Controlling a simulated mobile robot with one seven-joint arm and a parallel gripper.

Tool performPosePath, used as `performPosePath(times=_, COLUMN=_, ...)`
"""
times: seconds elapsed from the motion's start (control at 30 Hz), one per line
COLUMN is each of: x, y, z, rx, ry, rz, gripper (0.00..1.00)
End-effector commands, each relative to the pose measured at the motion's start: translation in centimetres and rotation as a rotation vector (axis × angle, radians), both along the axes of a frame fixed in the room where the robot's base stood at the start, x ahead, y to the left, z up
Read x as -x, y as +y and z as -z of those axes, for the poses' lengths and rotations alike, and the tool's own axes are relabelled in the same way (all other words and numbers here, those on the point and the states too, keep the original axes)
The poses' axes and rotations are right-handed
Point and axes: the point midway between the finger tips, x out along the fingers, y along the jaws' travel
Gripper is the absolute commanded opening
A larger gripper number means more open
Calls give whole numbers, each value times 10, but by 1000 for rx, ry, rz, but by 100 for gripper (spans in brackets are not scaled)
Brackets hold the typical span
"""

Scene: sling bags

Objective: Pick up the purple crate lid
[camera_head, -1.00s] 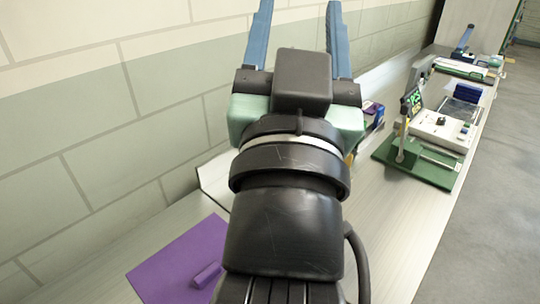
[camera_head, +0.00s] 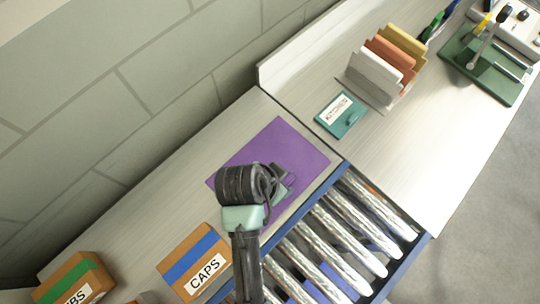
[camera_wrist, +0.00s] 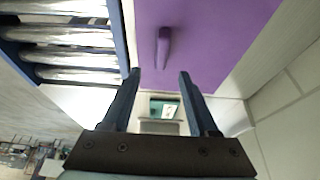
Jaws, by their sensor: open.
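The purple crate lid (camera_head: 302,152) lies flat on the pale counter in the head view, partly covered by my arm. It fills the upper middle of the wrist view (camera_wrist: 225,35). Its raised purple handle (camera_wrist: 163,45) shows there just beyond the fingertips, in line with the gap between them. My gripper (camera_wrist: 160,72) is open and empty, with its two blue fingers apart on either side of that line. In the head view my arm hides most of the handle, and I cannot make out the fingers clearly.
A roller rack (camera_head: 330,235) with a blue frame borders the lid's right side. A CAPS box (camera_head: 194,262) stands at lower left. A teal labelled plate (camera_head: 341,114) and a holder with upright coloured panels (camera_head: 385,62) are beyond the lid. A wall runs along the left.

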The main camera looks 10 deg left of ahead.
Motion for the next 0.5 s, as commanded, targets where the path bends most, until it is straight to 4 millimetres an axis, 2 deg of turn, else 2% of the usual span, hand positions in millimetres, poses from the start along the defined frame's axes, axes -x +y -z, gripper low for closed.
performPosePath(times=0.27, x=-6, y=-3, z=17, rx=-1, ry=-2, rz=-1, gripper=60)
performPosePath(times=0.5, x=-10, y=-7, z=46, rx=0, ry=0, rz=0, gripper=60)
